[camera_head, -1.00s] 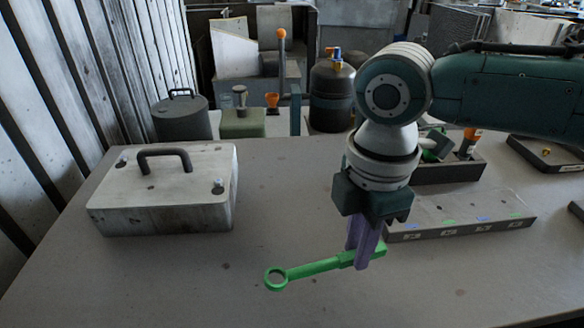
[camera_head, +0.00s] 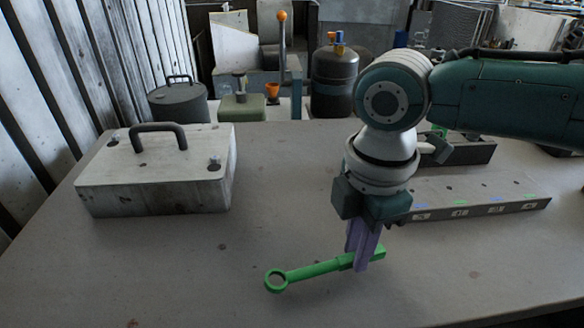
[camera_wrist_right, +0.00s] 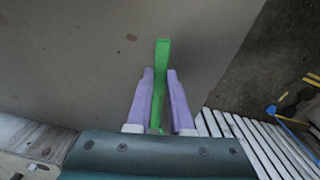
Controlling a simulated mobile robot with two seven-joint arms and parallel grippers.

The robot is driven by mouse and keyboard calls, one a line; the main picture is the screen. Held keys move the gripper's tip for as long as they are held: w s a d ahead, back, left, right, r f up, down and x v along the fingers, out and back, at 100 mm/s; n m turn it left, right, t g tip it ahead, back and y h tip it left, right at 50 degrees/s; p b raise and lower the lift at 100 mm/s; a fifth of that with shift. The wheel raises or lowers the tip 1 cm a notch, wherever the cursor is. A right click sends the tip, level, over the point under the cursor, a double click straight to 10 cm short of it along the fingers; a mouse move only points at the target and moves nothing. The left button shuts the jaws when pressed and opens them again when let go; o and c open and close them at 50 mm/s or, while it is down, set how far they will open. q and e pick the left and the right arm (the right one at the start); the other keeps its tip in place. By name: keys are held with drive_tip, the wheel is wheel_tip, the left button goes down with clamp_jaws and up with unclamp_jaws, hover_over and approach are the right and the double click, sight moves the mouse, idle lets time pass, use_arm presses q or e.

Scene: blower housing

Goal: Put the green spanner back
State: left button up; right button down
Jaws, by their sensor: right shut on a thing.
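The green spanner (camera_head: 315,269) is held by its right end in my right gripper (camera_head: 361,258), which is shut on it. Its ring end points left and stands clear of the gripper. The spanner appears to be above the table; the exact height is hard to tell. In the right wrist view the spanner (camera_wrist_right: 161,75) shows as a green bar between the two purple fingers of the right gripper (camera_wrist_right: 160,90). A long grey rack (camera_head: 480,205) with holes and blue and green marks lies to the right, partly behind my right arm. My left gripper is not in view.
A pale block with a dark handle (camera_head: 155,180) stands on the table (camera_head: 190,270) at the left. A dark holder (camera_head: 470,152) is behind the rack. Canisters (camera_head: 333,82) stand beyond the far edge. The front and middle table are clear.

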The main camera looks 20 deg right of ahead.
drive_tip(key=shift+f+b, duration=0.3)
drive_tip(key=shift+f, duration=0.25)
drive_tip(key=c, duration=0.7)
unclamp_jaws()
drive_tip(key=shift+c, duration=0.2)
drive_tip(key=shift+o, duration=0.3)
drive_tip(key=o, duration=0.4)
wheel_tip(320, 180, up, 4)
drive_tip(key=p, duration=0.4)
wheel_tip(320, 180, up, 4)
drive_tip(key=p, duration=0.4)
drive_tip(key=shift+r+p, duration=0.1)
drive_tip(key=shift+p, duration=0.3)
